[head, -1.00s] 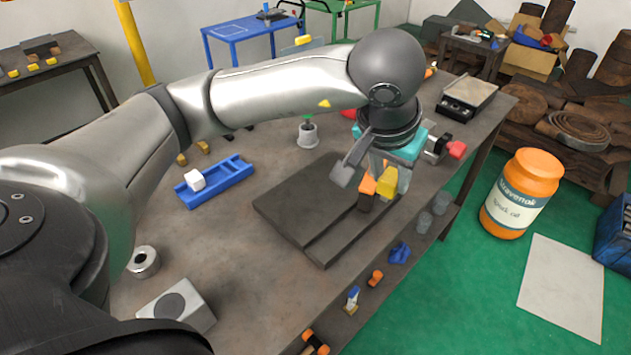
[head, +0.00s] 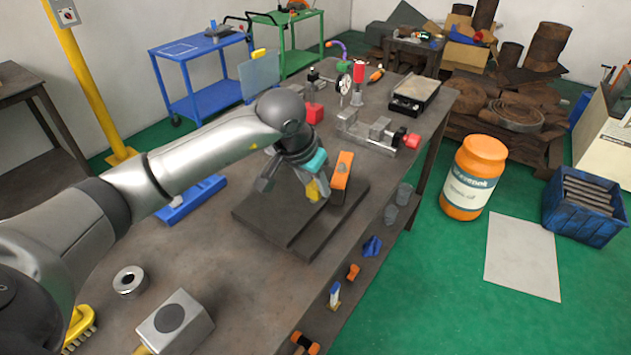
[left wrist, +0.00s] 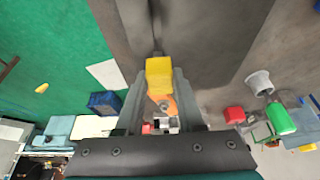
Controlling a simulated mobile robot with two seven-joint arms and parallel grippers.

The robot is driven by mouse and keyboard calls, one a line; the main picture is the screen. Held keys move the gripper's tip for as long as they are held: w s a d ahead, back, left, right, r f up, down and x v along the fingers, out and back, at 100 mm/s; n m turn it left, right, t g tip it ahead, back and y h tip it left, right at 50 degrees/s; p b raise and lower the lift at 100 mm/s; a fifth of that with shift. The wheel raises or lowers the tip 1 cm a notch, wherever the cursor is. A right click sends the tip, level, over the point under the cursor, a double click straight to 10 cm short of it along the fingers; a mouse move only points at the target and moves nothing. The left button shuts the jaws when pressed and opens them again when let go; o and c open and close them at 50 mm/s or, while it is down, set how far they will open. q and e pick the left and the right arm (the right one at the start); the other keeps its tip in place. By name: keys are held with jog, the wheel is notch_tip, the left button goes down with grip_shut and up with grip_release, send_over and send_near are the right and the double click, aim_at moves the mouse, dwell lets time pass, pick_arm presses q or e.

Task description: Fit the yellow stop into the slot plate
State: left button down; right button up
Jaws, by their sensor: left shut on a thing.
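The dark slot plate (head: 255,222) lies on the table, with a long groove running along it. My left gripper (head: 300,187) is over the plate and shut on the yellow stop (head: 313,190). In the left wrist view the yellow stop (left wrist: 160,72) sits between the fingertips (left wrist: 158,82), with the dark plate (left wrist: 205,40) beyond it. I cannot tell whether the stop touches the plate. An orange-faced dark block (head: 341,175) stands at the plate's far right end, beside the gripper. Its orange part (left wrist: 160,104) also shows behind the stop. My right gripper is not in view.
A vise-like fixture with a red knob (head: 411,141), a dial gauge (head: 345,83) and a red block (head: 314,113) stand behind the plate.

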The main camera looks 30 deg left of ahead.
aim_at(312, 202)
pick_arm(q)
jog(key=shift+f+b, duration=1)
jog(key=shift+f, duration=0.8)
jog(key=shift+f+b, duration=1.25)
jog(key=shift+f, duration=0.15)
jog(key=shift+c, duration=2.2)
grip_release()
jog(key=shift+f, duration=0.1)
jog(key=shift+s, duration=0.1)
jog(key=p+v, duration=0.1)
jog(key=v, duration=1.4)
jog(key=shift+p, duration=0.3)
